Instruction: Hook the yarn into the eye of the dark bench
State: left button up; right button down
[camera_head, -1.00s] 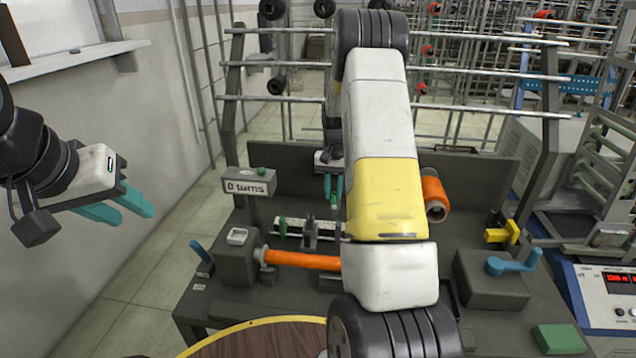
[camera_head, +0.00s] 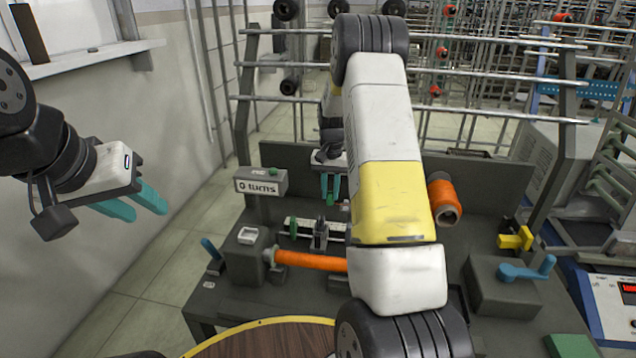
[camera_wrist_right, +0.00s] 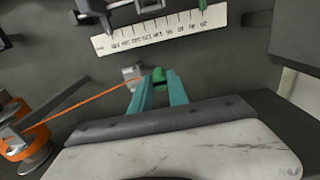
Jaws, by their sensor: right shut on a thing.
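My right gripper (camera_head: 331,188) has its teal fingers shut on a small green piece (camera_wrist_right: 159,75), above the dark bench (camera_head: 395,160). Orange yarn (camera_wrist_right: 85,104) runs in the right wrist view from an orange spool (camera_wrist_right: 15,130) to a small grey block (camera_wrist_right: 131,73) beside the left fingertip. I cannot make out the eye, or whether the yarn is in it. An orange-wound bobbin (camera_head: 312,261) lies across the bench; my right arm hides its right end. My left gripper (camera_head: 138,206) is open and empty, off to the left of the bench.
A white scale (camera_wrist_right: 160,30) lies just beyond the right fingertips. A "0 turns" display (camera_head: 260,187) stands at the bench's left. An orange cone (camera_head: 443,200), a yellow part (camera_head: 516,239) and a blue crank (camera_head: 527,270) are to the right.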

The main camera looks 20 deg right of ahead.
jog(key=shift+r, duration=0.1)
jog(key=shift+w+a+r, duration=0.1)
jog(key=shift+a+r, duration=0.15)
jog(key=shift+r, duration=0.9)
jog(key=shift+w+a+r, duration=0.1)
jog(key=shift+a+r, duration=0.1)
jog(key=shift+r, duration=0.9)
